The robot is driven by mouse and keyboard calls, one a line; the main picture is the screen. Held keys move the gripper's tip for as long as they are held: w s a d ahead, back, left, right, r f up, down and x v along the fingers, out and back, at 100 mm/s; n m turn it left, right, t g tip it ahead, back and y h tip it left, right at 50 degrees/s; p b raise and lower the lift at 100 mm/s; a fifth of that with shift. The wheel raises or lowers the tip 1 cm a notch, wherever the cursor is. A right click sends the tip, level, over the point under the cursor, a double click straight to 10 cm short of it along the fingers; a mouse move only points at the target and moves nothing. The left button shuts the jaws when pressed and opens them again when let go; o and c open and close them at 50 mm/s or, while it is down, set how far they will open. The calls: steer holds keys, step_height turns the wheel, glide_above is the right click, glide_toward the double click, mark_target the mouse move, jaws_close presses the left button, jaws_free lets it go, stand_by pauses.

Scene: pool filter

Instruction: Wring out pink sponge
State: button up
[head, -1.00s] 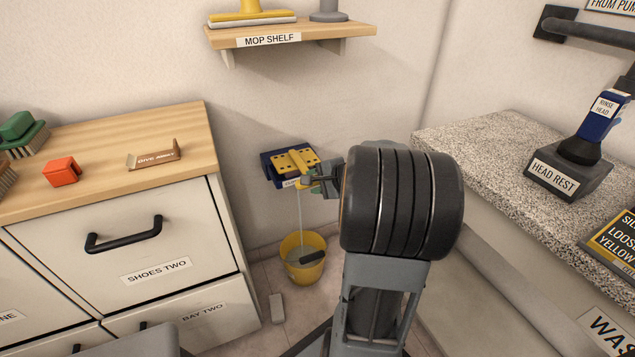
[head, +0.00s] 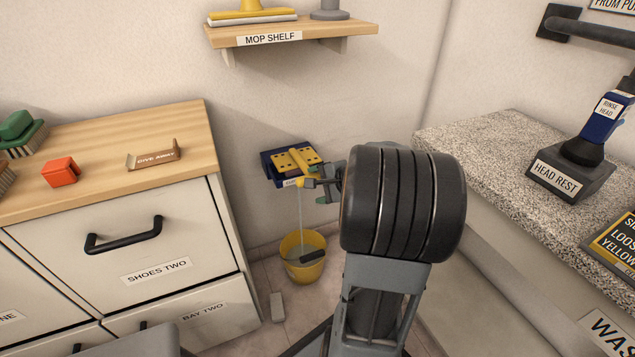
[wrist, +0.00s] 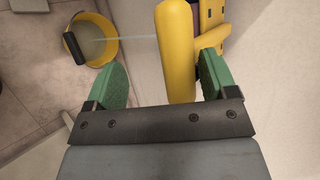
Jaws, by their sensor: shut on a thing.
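No pink sponge shows in either view; whether it is inside the wringer cannot be seen. A blue and yellow wringer (head: 291,162) is on the back wall, its label partly hidden. My gripper (head: 318,189) is at its front right, with the arm hiding part of it. In the wrist view, my gripper's green pads (wrist: 160,82) lie on either side of a thick yellow handle (wrist: 175,45), and the gripper is shut on it. A thin stream of water falls from the wringer into a yellow bucket (head: 290,270) on the floor, which also shows in the wrist view (wrist: 112,45).
A dark grip lies across the bucket's rim. A grey block (head: 277,307) stands on the floor. Drawers with a wooden top (head: 110,150) are at left, a granite counter (head: 480,150) at right. The mop shelf (head: 290,33) hangs above the wringer.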

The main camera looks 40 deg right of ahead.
steer(key=p+v, duration=0.4)
steer(key=v, duration=0.9)
steer(key=shift+s, duration=0.2)
steer(key=shift+c, duration=0.3)
steer(key=shift+c, duration=0.2)
